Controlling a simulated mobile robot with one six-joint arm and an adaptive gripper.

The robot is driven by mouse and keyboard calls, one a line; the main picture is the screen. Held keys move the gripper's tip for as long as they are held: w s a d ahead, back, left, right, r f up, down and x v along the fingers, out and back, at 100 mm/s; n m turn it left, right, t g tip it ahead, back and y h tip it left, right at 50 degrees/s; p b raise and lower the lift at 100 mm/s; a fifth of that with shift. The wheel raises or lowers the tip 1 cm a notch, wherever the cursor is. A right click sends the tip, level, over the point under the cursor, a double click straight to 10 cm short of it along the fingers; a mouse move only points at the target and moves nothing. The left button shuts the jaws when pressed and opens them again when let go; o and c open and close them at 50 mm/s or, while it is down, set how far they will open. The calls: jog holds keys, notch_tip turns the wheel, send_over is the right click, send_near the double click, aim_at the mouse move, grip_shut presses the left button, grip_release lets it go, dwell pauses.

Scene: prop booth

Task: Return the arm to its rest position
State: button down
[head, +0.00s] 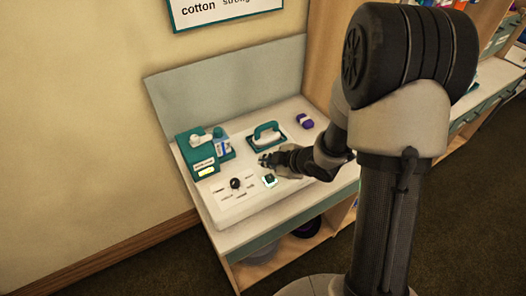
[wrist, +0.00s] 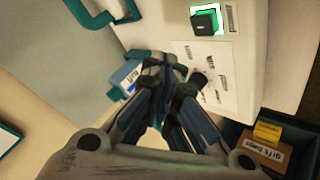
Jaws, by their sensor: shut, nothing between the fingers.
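My arm reaches from the right side of the head view over a white panel (head: 235,206) on a counter. My gripper (head: 266,160) is above the panel, between the teal handle (head: 267,128) and the green-lit black switch (head: 269,181). In the wrist view, the fingers of my gripper (wrist: 162,62) come together at the tips with nothing held between them. The green-lit switch also shows in the wrist view (wrist: 205,22), apart from the fingertips. The height of the fingers above the panel is hard to tell.
A teal device (head: 197,160) and a blue-and-white container (head: 224,146) stand left of the gripper. A black knob (head: 235,184) is on the panel's front. A purple object (head: 305,121) lies at the back right. A shelf unit (head: 487,100) stands behind my arm.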

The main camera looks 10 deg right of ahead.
jog(key=shift+w+d+r, duration=0.1)
jog(key=shift+d+r, duration=0.1)
jog(key=shift+r, duration=0.15)
jog(key=s+d+r+m+h, duration=0.3)
jog(key=s+d+r+m, duration=0.1)
jog(key=r, duration=0.4)
jog(key=s+d+r+m+h, duration=0.3)
jog(key=s+r+m, duration=0.15)
jog(key=r, duration=0.35)
jog(key=s+a+r+m+g, duration=0.1)
jog(key=s+a+r+m, duration=0.1)
jog(key=s, duration=0.7)
jog(key=s+a+r+m+g+y, duration=0.1)
jog(key=s+a+m, duration=0.3)
jog(key=s, duration=0.6)
jog(key=shift+a+r+g, duration=0.35)
jog(key=shift+r+g, duration=0.35)
jog(key=shift+r, duration=0.2)
